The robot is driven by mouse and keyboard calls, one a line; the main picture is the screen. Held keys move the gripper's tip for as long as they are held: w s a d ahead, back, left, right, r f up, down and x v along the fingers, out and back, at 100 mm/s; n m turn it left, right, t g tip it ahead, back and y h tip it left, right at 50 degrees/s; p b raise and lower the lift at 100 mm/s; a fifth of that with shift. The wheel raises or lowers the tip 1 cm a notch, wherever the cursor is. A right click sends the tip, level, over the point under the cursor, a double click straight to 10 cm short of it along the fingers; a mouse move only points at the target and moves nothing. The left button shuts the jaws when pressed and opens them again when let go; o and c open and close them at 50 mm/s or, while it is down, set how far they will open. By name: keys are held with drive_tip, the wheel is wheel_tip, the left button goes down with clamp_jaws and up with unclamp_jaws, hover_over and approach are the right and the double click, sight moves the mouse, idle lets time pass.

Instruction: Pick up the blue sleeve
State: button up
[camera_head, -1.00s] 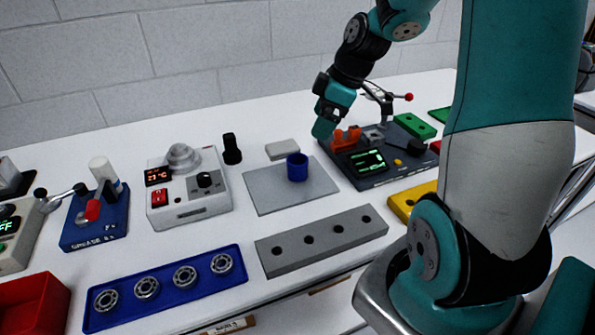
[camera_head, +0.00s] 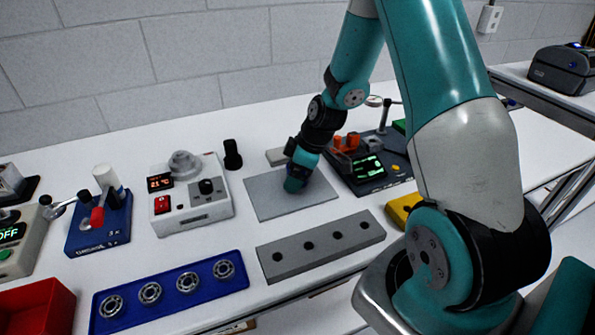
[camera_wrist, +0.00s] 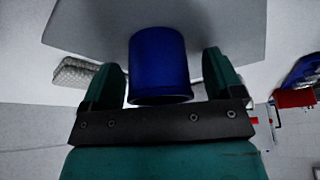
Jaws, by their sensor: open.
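The blue sleeve (camera_wrist: 160,65) shows in the wrist view as a short upright-looking cylinder between the two fingers of my gripper (camera_wrist: 165,80). A gap shows between it and each finger, so the gripper is open around it. In the head view my gripper (camera_head: 296,180) is low over the grey plate (camera_head: 264,199), where the sleeve stands. There the gripper hides most or all of the sleeve. The grey plate also shows behind the sleeve in the wrist view (camera_wrist: 235,35).
A grey bar with several holes (camera_head: 320,245) lies in front of the plate. A device with a green display (camera_head: 368,168) stands to the right. A white-grey heater unit (camera_head: 192,195) and a black knob (camera_head: 232,154) stand to the left. A blue tray of bearings (camera_head: 168,287) is at front left.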

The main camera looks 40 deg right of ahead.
drive_tip(key=shift+f, duration=0.15)
drive_tip(key=c, duration=1)
drive_tip(key=shift+r, duration=0.2)
